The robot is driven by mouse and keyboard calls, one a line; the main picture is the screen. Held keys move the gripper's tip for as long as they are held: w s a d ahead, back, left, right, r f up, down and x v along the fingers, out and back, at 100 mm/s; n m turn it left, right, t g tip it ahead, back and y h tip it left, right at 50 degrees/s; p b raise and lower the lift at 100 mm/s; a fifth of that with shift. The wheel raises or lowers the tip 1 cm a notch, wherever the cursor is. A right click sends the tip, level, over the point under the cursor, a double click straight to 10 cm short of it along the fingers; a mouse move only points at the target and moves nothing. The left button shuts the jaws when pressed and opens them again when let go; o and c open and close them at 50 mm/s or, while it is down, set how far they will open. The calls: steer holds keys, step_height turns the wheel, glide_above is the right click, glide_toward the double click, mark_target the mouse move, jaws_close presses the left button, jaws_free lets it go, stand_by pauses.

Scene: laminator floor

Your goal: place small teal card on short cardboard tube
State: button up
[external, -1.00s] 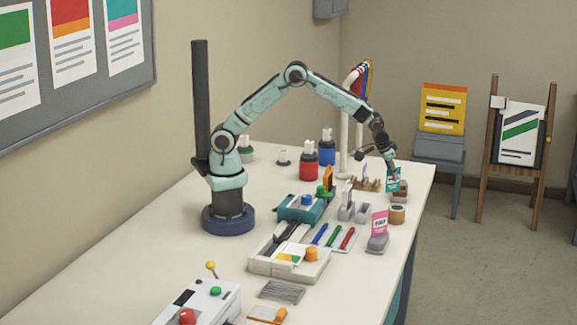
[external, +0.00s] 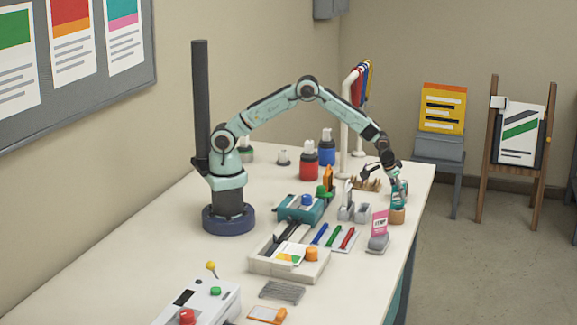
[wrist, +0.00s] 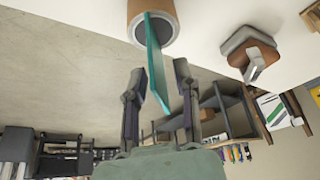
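The small teal card (wrist: 157,75) is seen nearly edge-on in the wrist view, between my fingers. Its far end overlaps the dark opening of the short cardboard tube (wrist: 136,8); I cannot tell how deep it sits. In the external view the tube (external: 397,217) stands upright near the table's right edge, directly under my gripper (external: 398,197). The card is mostly hidden there by the fingers. In the wrist view a gap shows between the card and each finger of my gripper (wrist: 161,85), so it looks open around the card.
A brown-and-grey block (wrist: 248,45) stands beside the tube in the wrist view. A pink card in a grey holder (external: 378,240) stands nearer the camera. Grey holders (external: 353,209) are left of the tube. The table's right edge is close by.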

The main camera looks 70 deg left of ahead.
steer(key=v, duration=1.2)
steer(key=s+a+r, duration=0.4)
steer(key=a, duration=0.3)
steer(key=s+a+r+g, duration=0.2)
steer(key=s+a+r, duration=0.1)
steer(key=s+a, duration=0.65)
steer(key=s+a+f+g, duration=0.1)
steer(key=s+a, duration=0.2)
steer(key=s, duration=0.6)
steer(key=s+a+f+n+g, duration=0.1)
steer(key=s+a+g, duration=0.1)
steer(key=s, duration=0.7)
steer(key=shift+s+a+y, duration=0.25)
steer(key=shift+a+y, duration=0.15)
steer(key=shift+a, duration=0.25)
